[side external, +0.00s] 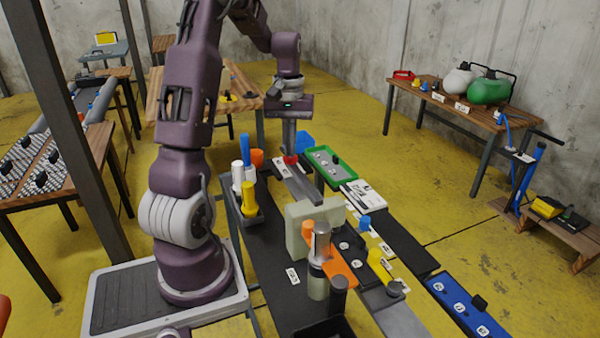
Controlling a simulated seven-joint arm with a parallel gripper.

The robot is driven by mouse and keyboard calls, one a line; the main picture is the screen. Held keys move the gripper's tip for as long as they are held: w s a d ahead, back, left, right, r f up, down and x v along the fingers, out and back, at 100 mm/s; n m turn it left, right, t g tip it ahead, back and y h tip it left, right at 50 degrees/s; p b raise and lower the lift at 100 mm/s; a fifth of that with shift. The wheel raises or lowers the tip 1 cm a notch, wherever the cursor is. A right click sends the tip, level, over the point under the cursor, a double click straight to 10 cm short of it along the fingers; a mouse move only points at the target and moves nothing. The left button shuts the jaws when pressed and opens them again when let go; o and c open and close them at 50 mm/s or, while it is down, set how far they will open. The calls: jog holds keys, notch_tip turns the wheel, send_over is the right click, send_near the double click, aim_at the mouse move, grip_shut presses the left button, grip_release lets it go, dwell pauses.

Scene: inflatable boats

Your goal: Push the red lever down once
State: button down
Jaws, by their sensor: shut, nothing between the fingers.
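A small red piece (290,159), which looks like the red lever, shows at the far end of a grey metal bar or plate (302,188) on the black bench. My gripper (289,150) points down directly over the red piece, with its fingertips at or very close to it. The fingers look closed, with nothing seen between them. The view is too small to tell whether they touch the lever or how far the lever is tilted.
Left of the lever stands a holder with blue, white and yellow cylinders (249,193), beside an orange one (257,158). A green tray (331,168) lies close on the right. A pale block (300,225) and orange-and-grey parts (320,243) stand nearer the camera.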

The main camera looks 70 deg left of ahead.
jog(key=shift+f, duration=1.75)
jog(key=shift+r, duration=4.6)
jog(key=d+r+m+t, duration=0.2)
jog(key=d+r+m, duration=0.25)
jog(key=d, duration=0.75)
jog(key=s+d+m+t, duration=0.3)
jog(key=s+d+m, duration=0.4)
jog(key=s+d, duration=0.5)
jog(key=d, duration=0.6)
jog(key=shift+s+t, duration=0.2)
jog(key=shift+t, duration=0.1)
